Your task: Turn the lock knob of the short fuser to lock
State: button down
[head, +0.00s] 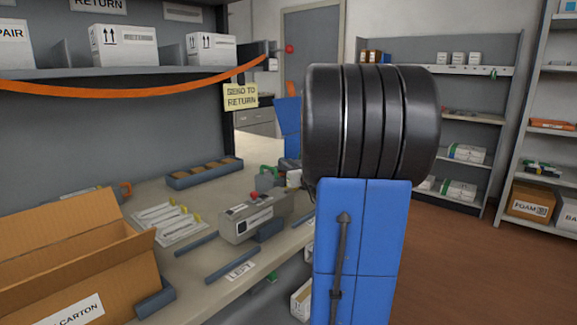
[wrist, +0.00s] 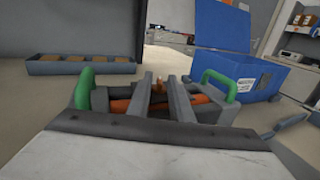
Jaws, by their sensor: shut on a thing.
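In the wrist view, a fuser (wrist: 205,110) with a green handle at each end and orange-red parts between them lies straight ahead on the bench. My gripper (wrist: 159,79) reaches over it, its two grey fingers close together. A small yellow-orange knob (wrist: 158,86) shows between the fingertips, and the fingers are shut on it. The knob's exact angle and any lock mark are too small to tell. In the head view my arm hides the gripper and most of this fuser. A grey unit (head: 246,218) with a red top part sits nearer on the bench.
A blue bin (wrist: 258,82) with an open lid stands close behind the fuser on the right. A grey tray (wrist: 84,68) lies at the back left. In the head view, an open carton (head: 85,255) is at the front left, and an orange strap (head: 110,94) hangs across the shelf.

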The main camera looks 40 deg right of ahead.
dwell(0.3)
jog(key=c, duration=1.9)
grip_release()
jog(key=shift+s, duration=0.1)
jog(key=v, duration=1.7)
jog(key=shift+a, duration=0.3)
